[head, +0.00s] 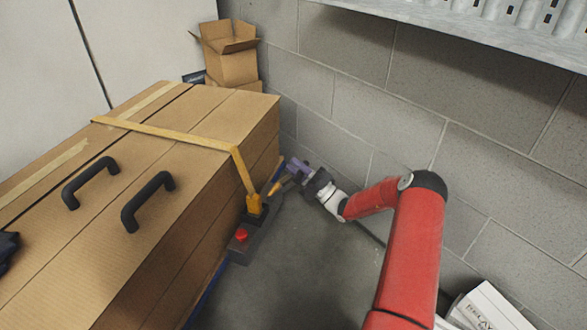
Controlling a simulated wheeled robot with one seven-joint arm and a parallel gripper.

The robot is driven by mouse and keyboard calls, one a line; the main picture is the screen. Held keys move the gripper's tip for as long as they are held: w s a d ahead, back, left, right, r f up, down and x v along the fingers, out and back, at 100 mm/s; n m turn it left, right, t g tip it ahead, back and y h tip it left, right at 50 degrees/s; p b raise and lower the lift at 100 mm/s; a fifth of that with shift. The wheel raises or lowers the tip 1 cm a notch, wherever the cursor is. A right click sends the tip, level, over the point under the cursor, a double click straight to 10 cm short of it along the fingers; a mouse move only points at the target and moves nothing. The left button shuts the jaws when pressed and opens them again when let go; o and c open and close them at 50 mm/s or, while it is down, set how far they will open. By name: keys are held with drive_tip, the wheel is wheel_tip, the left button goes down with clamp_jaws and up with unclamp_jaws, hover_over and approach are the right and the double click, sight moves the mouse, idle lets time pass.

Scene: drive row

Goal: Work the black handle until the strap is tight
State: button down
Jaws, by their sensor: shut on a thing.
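A yellow strap (165,131) runs across the top of a large brown carton and down its right side. It ends at an orange buckle (255,206) on a dark unit with a red button (241,235). A short orange-yellow lever (276,188) stands up and right of the buckle. My gripper (285,180) is at this lever, shut on it; the jaws are small and partly hidden. I cannot make out black on the gripped part. Two black arched handles, the left one (88,182) and the right one (147,201), stand on the carton top, away from my gripper.
The carton (60,250) fills the left side. A grey block wall (490,170) stands close behind my arm, with a metal shelf (480,30) above. The grey floor (300,285) in front is clear.

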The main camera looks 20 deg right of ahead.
idle(0.3)
drive_tip(key=c, duration=1.2)
unclamp_jaws()
drive_tip(key=shift+c, duration=0.2)
drive_tip(key=v, duration=0.8)
drive_tip(key=shift+a+r+p, duration=0.1)
drive_tip(key=shift+p, duration=0.2)
